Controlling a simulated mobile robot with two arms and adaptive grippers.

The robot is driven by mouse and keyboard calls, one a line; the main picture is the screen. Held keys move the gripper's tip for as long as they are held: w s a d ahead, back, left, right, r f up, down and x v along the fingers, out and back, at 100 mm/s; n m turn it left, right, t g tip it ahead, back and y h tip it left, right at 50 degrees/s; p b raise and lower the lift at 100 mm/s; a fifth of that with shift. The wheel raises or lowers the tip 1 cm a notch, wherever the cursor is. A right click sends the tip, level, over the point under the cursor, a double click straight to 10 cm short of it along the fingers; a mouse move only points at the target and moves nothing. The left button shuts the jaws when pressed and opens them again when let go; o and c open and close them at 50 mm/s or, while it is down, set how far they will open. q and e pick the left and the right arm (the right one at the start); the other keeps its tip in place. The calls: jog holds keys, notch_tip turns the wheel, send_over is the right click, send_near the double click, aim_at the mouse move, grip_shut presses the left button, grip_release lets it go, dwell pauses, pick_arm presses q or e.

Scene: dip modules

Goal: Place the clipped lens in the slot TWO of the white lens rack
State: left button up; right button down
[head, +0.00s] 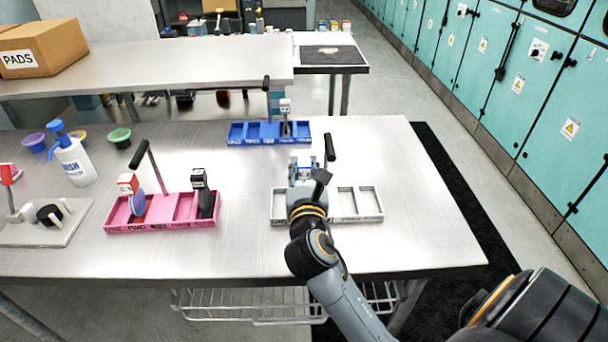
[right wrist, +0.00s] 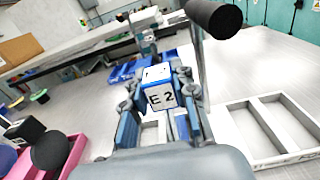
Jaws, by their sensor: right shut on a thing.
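My right gripper (head: 303,174) is over the left part of the white lens rack (head: 362,218). It is shut on a small white block marked E 2, the clip of the lens (right wrist: 160,97), seen between the fingers in the right wrist view. The lens under the clip is hidden, so I cannot tell whether it is in a slot. The rack's right compartments look empty; my gripper and arm cover its left part. The rack's black handle (head: 330,147) stands just right of the gripper. My left gripper is not in view.
A pink rack (head: 160,224) with two clipped items stands to the left. A blue rack (head: 240,141) stands behind, holding an upright item (head: 285,106). The table's right side is clear.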

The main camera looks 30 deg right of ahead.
jog(key=shift+f, duration=0.8)
jog(key=shift+f, duration=0.2)
jog(key=c, duration=1.1)
grip_release()
jog(key=shift+r, duration=0.25)
jog(key=shift+b+v, duration=1)
jog(key=shift+v, duration=5.05)
jog(key=shift+f, duration=0.1)
